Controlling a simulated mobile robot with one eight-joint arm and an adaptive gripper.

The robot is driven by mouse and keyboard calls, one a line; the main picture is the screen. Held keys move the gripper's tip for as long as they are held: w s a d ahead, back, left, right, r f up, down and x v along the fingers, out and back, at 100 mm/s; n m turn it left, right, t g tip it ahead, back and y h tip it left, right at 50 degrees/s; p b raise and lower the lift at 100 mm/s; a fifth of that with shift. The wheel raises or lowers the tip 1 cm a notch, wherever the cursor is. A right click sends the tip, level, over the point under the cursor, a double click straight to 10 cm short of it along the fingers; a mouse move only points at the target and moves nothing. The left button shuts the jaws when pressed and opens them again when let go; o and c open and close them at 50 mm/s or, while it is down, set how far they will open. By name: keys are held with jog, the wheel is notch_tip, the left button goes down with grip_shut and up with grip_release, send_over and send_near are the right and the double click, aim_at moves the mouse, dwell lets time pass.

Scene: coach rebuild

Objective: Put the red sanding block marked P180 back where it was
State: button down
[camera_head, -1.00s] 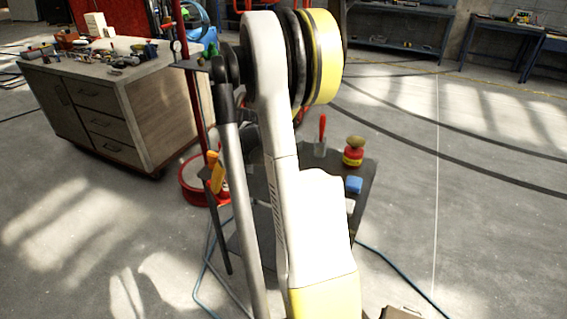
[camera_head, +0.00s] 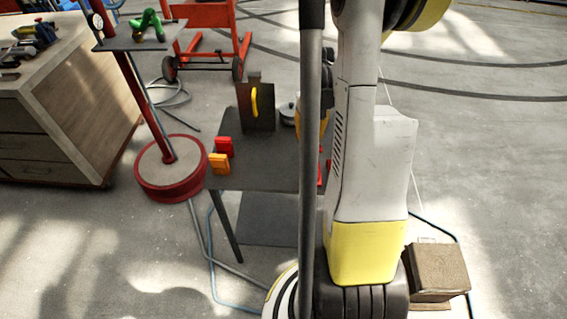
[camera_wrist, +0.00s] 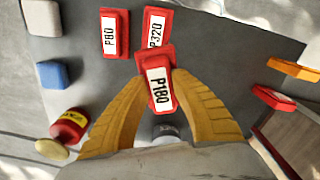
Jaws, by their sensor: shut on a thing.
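The red sanding block marked P180 (camera_wrist: 160,88) is between the yellow fingers of my gripper (camera_wrist: 159,80) in the wrist view, its label facing the camera. My gripper is shut on it. Behind its far end, a red block marked P320 (camera_wrist: 155,25) lies on the dark table top (camera_wrist: 85,85), partly covered by P180. A red block marked P80 (camera_wrist: 114,33) lies to the left of P320. I cannot tell whether P180 touches P320 or the table. In the head view my arm hides the held block and much of the table top (camera_head: 265,170).
In the wrist view, a blue block (camera_wrist: 54,74), a white block (camera_wrist: 43,18) and a red-yellow can (camera_wrist: 70,126) stand at left. An orange block (camera_wrist: 293,69) and a red block (camera_wrist: 273,97) are at right. The head view shows a dark upright plate with a yellow handle (camera_head: 255,102).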

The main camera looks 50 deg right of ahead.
jog(key=w+a+f, duration=0.1)
jog(key=a+f, duration=0.1)
jog(key=w+a+f+b, duration=0.1)
jog(key=a, duration=0.2)
jog(key=w+a+f+b, duration=0.1)
jog(key=a+f, duration=0.1)
jog(key=a, duration=0.1)
jog(key=shift+w+a+f, duration=0.1)
jog(key=shift+w+f, duration=0.2)
notch_tip(320, 180, down, 4)
jog(key=shift+b, duration=1.25)
jog(key=shift+r, duration=0.15)
jog(key=c, duration=1.2)
grip_release()
